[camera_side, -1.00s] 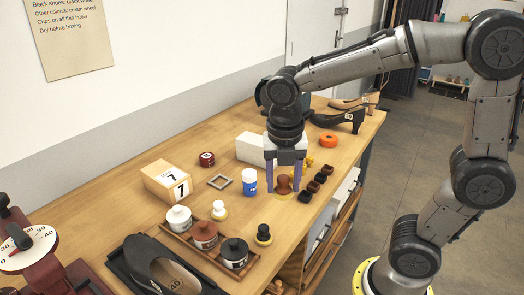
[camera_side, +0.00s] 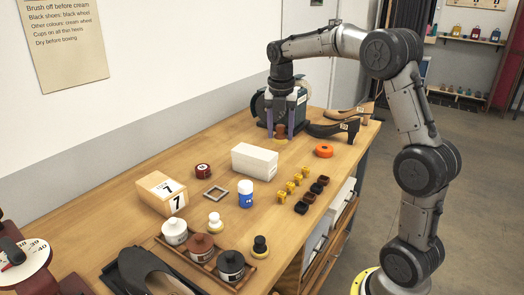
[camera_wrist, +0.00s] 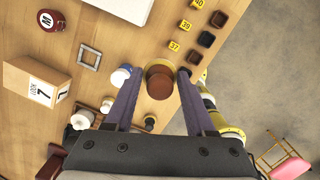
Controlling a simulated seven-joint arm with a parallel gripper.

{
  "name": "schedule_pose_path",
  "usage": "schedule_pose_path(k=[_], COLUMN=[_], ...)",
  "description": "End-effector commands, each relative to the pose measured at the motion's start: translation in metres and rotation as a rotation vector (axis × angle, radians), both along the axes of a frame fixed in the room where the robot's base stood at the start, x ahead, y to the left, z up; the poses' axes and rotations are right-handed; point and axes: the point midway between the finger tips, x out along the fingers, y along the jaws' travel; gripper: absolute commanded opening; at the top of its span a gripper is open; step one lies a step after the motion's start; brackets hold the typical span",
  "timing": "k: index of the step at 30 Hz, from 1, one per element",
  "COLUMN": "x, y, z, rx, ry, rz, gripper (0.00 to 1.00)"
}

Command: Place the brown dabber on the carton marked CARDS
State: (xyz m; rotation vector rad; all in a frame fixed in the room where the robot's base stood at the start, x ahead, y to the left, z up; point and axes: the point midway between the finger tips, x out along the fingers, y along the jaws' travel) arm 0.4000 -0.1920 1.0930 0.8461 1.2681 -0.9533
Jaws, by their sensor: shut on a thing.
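My gripper (camera_side: 281,128) is shut on the brown dabber (camera_side: 281,131) and holds it upright toward the far end of the bench, in front of a dark machine. In the wrist view, my gripper (camera_wrist: 157,78) has the brown dabber (camera_wrist: 160,85) between its fingers. No carton with a readable CARDS marking shows. A plain white box (camera_side: 254,160) lies nearer the camera than my gripper; its visible faces carry no readable word. It also shows at the top of the wrist view (camera_wrist: 122,8).
A dark machine (camera_side: 262,108) and black shoe (camera_side: 330,130) are close to my gripper.

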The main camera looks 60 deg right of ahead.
Motion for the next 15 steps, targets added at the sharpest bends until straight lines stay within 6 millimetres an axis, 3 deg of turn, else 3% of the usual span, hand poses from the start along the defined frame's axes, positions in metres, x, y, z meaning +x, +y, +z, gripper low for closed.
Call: schedule_pose_path(k=[6, 15], x=[0.042, 0.071], y=[-0.02, -0.034], z=[-0.026, -0.064], rx=[0.001, -0.001], ry=[0.003, -0.001], rz=[0.0, 0.0], gripper=[0.02, 0.02])
